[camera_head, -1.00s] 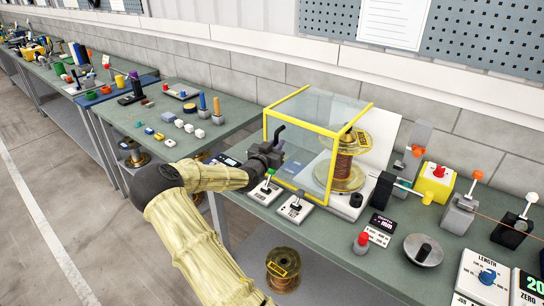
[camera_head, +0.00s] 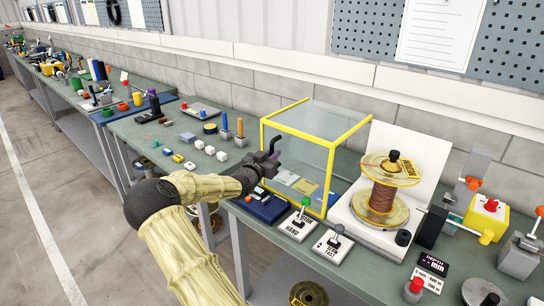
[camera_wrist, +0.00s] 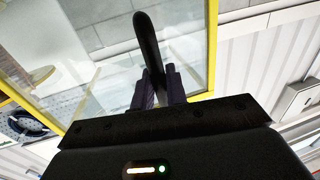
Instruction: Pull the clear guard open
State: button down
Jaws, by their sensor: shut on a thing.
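The clear guard (camera_head: 295,132) is a see-through box with yellow edges, standing on the bench left of the copper-wound spool (camera_head: 383,197). The spool sits on a white base and stands clear of the guard's right side. My gripper (camera_head: 265,167) is at the guard's left front face, shut on its dark handle (camera_head: 273,146). In the wrist view, the fingers (camera_wrist: 156,88) close around the black curved handle (camera_wrist: 147,40), with the clear pane and yellow frame behind. The fingertips are partly hidden in the head view.
Two lever boxes, one with a green knob (camera_head: 305,202) and one with a grey knob (camera_head: 338,231), stand in front of the guard. Small blocks (camera_head: 198,145) and upright tools (camera_head: 240,127) lie to its left. A red button (camera_head: 416,285) is at the front right.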

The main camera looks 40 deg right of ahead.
dwell(0.4)
jog(key=c, duration=1.5)
grip_release()
jog(key=b+v, duration=0.2)
jog(key=v, duration=1.5)
jog(key=shift+a+b, duration=0.2)
jog(key=shift+b, duration=0.15)
